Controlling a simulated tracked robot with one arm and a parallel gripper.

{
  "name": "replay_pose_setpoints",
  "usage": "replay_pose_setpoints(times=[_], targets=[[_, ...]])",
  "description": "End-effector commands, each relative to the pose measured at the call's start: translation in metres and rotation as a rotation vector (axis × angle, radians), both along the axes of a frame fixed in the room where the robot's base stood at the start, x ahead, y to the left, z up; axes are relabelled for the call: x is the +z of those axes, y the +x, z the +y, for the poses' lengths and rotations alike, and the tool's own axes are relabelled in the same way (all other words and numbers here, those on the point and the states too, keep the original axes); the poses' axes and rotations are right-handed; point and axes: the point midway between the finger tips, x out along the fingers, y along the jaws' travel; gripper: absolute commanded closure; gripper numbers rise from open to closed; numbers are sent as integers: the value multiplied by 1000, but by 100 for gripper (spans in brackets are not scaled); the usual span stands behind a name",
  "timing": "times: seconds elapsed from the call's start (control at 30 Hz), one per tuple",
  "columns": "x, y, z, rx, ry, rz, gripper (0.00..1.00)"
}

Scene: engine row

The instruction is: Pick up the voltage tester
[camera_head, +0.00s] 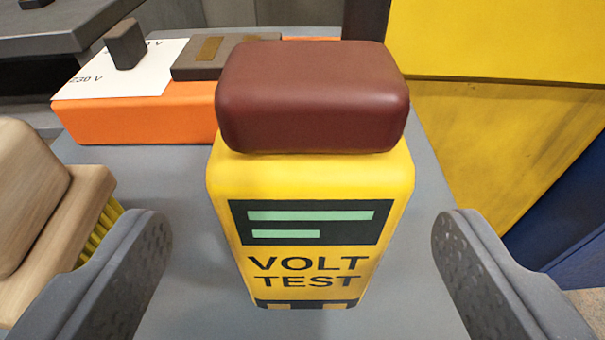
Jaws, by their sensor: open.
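The voltage tester (310,210) stands upright on a grey surface, in the middle of the view. It has a yellow body marked "VOLT TEST", a dark display with two green bars, and a dark red-brown block-shaped top (312,98). My gripper (305,240) is open, with one grey finger to the left and one to the right of the tester. There is a gap between each finger and the tester's body. Whether the fingertips reach level with the tester I cannot tell.
A wooden brush (45,215) with yellow bristles lies close by the left finger. Behind the tester is an orange box (135,118) with a white "230 V" label and dark parts on top. A yellow panel (500,120) stands at the right.

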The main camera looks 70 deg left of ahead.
Motion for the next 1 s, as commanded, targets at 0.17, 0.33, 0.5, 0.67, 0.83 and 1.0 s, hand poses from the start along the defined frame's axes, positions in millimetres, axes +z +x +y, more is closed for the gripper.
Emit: replay_pose_setpoints(times=[0.17, 0.33, 0.5, 0.67, 0.83, 1.0], targets=[[-7, 9, 23, 1, 0, 3, 24], [-12, 16, 37, 1, 0, 2, 24], [-12, 17, 39, 0, -1, 1, 24], [-12, 16, 39, 0, -1, 1, 38], [-12, 16, 39, 0, -1, 1, 78], [-12, 16, 39, 0, -1, 1, 78]])
